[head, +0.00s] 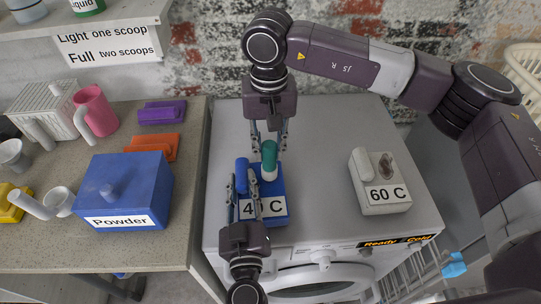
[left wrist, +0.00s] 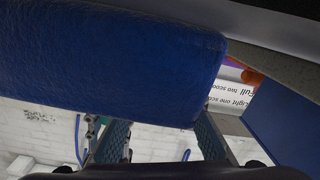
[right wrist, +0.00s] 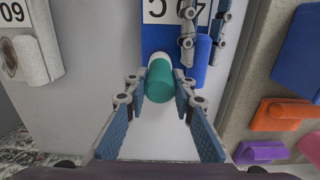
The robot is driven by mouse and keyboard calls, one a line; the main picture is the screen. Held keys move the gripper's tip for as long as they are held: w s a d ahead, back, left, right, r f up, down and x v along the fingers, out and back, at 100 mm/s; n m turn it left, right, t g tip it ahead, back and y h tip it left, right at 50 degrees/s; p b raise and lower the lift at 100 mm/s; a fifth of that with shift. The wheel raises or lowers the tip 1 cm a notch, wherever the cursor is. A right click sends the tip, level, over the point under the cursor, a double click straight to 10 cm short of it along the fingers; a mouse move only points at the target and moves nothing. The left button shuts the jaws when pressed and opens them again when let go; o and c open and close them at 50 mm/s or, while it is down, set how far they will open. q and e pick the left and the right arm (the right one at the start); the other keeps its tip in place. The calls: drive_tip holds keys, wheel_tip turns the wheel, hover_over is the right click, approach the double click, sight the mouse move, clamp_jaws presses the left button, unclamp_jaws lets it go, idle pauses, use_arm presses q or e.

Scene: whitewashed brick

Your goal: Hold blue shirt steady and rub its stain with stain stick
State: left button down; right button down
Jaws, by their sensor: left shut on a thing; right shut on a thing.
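The folded blue shirt (head: 280,190) lies on the washing machine top behind a "40 C" label. It also shows in the right wrist view (right wrist: 152,40) and fills the upper left wrist view (left wrist: 110,60). My left gripper (head: 241,184) is shut on the rolled part at the shirt's left side. My right gripper (head: 269,148) is shut on the green stain stick (head: 269,153), its white end pointing down over the shirt's far edge. The stick is also in the right wrist view (right wrist: 160,83). I cannot tell whether its tip touches the cloth. No stain is visible on the blue shirt.
A white folded item (head: 370,195) with a "60 C" label and a dark stain lies at right on the washing machine (head: 320,130). The left counter holds a blue powder box (head: 125,185), a pink mug (head: 95,108), and orange and purple pieces. The machine top between the two items is clear.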

drive_tip(key=shift+w+r, duration=0.15)
drive_tip(key=shift+w, duration=0.6)
drive_tip(key=shift+s+r, duration=0.1)
drive_tip(key=shift+r, duration=3.8)
use_arm(q)
drive_tip(key=c, duration=1.5)
unclamp_jaws()
drive_tip(key=shift+s, duration=0.1)
drive_tip(key=s, duration=1.1)
drive_tip(key=shift+s+d, duration=0.1)
drive_tip(key=shift+s, duration=0.3)
drive_tip(key=shift+s, duration=0.1)
